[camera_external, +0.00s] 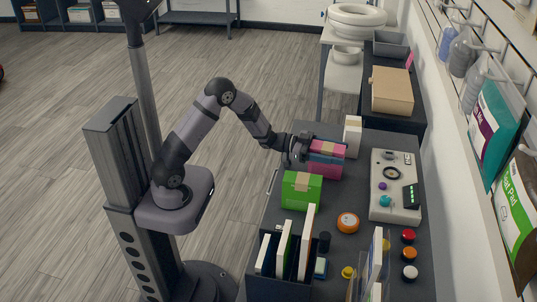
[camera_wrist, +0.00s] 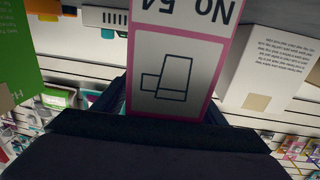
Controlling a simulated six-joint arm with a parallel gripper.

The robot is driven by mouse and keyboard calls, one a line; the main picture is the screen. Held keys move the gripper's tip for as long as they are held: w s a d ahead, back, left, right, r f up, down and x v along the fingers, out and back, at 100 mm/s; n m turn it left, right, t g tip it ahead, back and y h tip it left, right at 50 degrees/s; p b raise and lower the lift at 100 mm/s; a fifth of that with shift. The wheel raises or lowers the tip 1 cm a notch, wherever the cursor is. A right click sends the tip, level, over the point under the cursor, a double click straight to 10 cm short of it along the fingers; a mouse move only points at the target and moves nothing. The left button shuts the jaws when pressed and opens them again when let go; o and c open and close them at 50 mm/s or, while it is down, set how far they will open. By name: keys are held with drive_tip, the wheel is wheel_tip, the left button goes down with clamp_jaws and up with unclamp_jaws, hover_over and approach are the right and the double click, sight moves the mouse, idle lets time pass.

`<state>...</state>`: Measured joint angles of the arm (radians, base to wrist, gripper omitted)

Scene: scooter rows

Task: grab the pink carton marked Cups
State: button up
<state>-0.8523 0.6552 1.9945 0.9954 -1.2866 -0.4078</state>
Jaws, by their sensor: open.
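A pink carton (camera_external: 328,147) lies on top of a stack on the dark bench, above a blue carton (camera_external: 325,159) and another pink one (camera_external: 322,172). My gripper (camera_external: 303,148) is open at the left end of the stack, level with the top pink carton. In the wrist view, a pink-edged carton face (camera_wrist: 178,75) stands straight ahead, upside down, with "NO 54" and a line drawing. Its lower end is hidden behind the dark gripper parts. I cannot read the word Cups, nor tell whether the fingers touch the carton.
A green carton (camera_external: 302,190) stands just nearer the viewer, and a white carton (camera_external: 352,135) behind the stack; both flank the pink face in the wrist view. A grey device panel (camera_external: 396,187) lies right. Upright folders (camera_external: 307,243) and an orange tape roll (camera_external: 347,222) are in front.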

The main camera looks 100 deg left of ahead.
drive_tip(key=c, duration=1.3)
wheel_tip(320, 180, up, 10)
drive_tip(key=shift+r+p, duration=0.15)
drive_tip(key=shift+p, duration=0.7)
